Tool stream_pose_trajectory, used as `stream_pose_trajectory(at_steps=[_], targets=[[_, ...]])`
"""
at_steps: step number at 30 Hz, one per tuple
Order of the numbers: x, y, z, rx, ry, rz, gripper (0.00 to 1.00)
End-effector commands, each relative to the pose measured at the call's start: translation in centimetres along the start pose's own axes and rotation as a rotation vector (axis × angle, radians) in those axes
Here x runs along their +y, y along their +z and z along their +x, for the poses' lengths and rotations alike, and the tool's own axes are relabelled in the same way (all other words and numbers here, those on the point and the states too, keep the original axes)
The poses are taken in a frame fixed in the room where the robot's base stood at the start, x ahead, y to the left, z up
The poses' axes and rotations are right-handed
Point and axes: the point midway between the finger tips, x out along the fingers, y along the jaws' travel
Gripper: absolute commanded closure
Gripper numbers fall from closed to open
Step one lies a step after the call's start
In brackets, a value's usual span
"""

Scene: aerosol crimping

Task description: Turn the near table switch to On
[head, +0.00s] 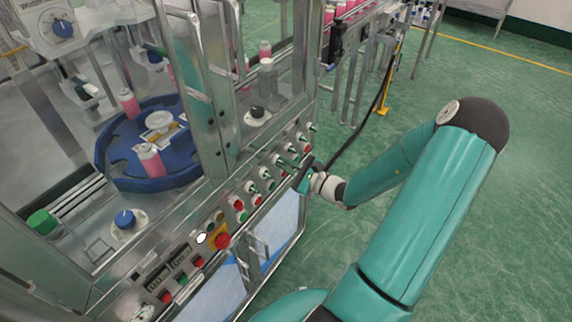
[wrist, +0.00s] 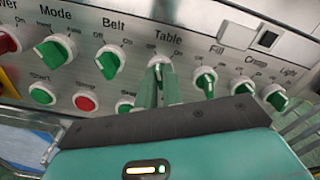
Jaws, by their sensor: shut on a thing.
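The near table switch (wrist: 160,60) is under the label "Table" on the machine's front panel in the wrist view. Only its pale collar and a little of its knob show; the fingers cover the rest, so I cannot tell which way it points. My gripper (wrist: 158,76) has its two green fingers on either side of the knob, shut on it. In the head view my gripper (head: 304,178) reaches the panel from the right, and it hides the switch there.
Green Belt switch (wrist: 109,62) and Fill switch (wrist: 205,80) flank the Table switch closely. Push buttons, including a red one (wrist: 85,102), sit below. In the head view a red emergency button (head: 222,240) is lower left, and a blue turntable (head: 150,178) stands behind the frame.

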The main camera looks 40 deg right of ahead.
Motion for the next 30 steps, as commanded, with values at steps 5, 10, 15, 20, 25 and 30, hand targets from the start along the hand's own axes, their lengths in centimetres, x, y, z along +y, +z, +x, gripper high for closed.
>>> stream_pose_trajectory(at_steps=[5,10,15,20,25,30], targets=[[-0.01,0.02,0.01,-0.001,0.001,0.099,1.0],[-0.06,0.04,0.03,-0.001,0.001,0.238,1.0],[-0.07,0.03,0.05,0.0,0.002,0.398,1.0],[-0.1,0.02,0.04,-0.001,0.002,0.55,1.0],[-0.15,-0.04,0.01,0.0,0.001,0.703,1.0],[-0.18,-0.03,0.03,-0.001,0.001,0.831,1.0]])
